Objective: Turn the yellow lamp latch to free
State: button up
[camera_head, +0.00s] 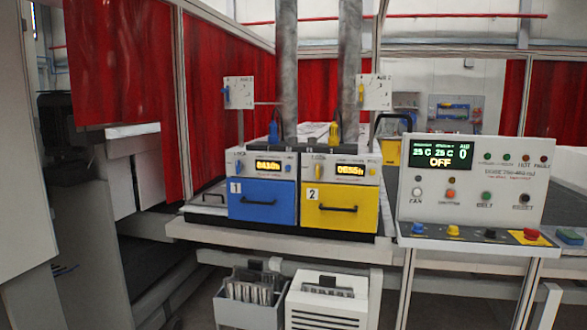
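The yellow unit marked 2 (348,221) stands on a bench at centre, its drawer front shut with a black handle. Its grey top panel (345,169) carries a lit amber display and a small upright yellow lever (318,171) at the left. Another yellow lever (361,93) sits upright on the white AUX 2 plate (378,92) above. I cannot tell which of these is the lamp latch, and no latch wording is readable. A yellow connector (334,133) stands behind the unit. My gripper is out of view.
The blue unit marked 1 (254,214) stands touching-close at left. A control panel (471,188) reading OFF, with coloured buttons below, is at right. Two grey ducts (286,60) rise behind. A grey bin (250,308) and white crate (327,306) stand below the bench (270,239).

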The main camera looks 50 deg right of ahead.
aim_at(318, 170)
jog(key=z, duration=0.05)
jog(key=i, duration=0.85)
jog(key=z, duration=0.6)
jog(key=i, duration=0.85)
jog(key=z, duration=0.6)
jog(key=i, duration=0.45)
jog(key=z, duration=0.2)
